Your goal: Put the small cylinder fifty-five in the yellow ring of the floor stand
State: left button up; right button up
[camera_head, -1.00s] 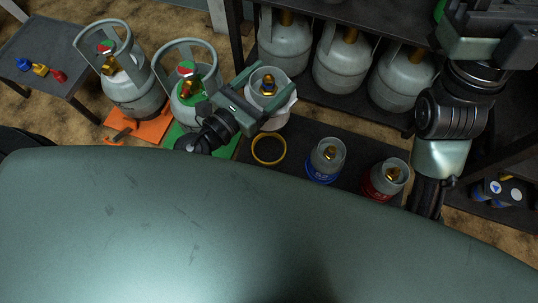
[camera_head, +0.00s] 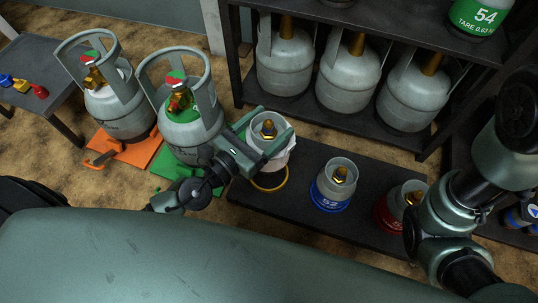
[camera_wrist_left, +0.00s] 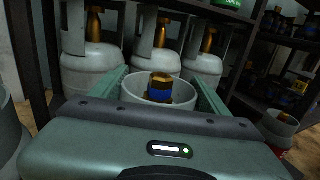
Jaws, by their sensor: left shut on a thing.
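My left gripper (camera_head: 274,128) is shut on a small grey-white cylinder (camera_head: 274,160) with a brass valve and a blue band. Its number does not show. The cylinder is upright, and its top collar (camera_wrist_left: 148,92) shows between the fingers in the left wrist view. The yellow ring (camera_head: 268,187) lies on the dark floor stand (camera_head: 305,185). The cylinder's lower part overlaps the ring's far side in the head view; I cannot tell its height above the stand. My right gripper is out of view.
A small cylinder stands in a blue ring (camera_head: 331,203), another in a red ring (camera_head: 383,218). Large cylinders stand on an orange mat (camera_head: 140,150) and a green mat (camera_head: 172,166) at left. A shelf (camera_head: 400,135) with several grey cylinders rises behind the stand.

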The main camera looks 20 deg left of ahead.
pick_arm(q)
notch_tip(320, 180, down, 10)
jog(key=b, duration=0.7)
jog(key=shift+f, duration=0.1)
jog(key=o, duration=2.1)
jog(key=shift+f, duration=0.1)
jog(key=shift+r, duration=0.25)
jog(key=p+v, duration=0.2)
jog(key=v, duration=1)
jog(key=shift+f, duration=0.15)
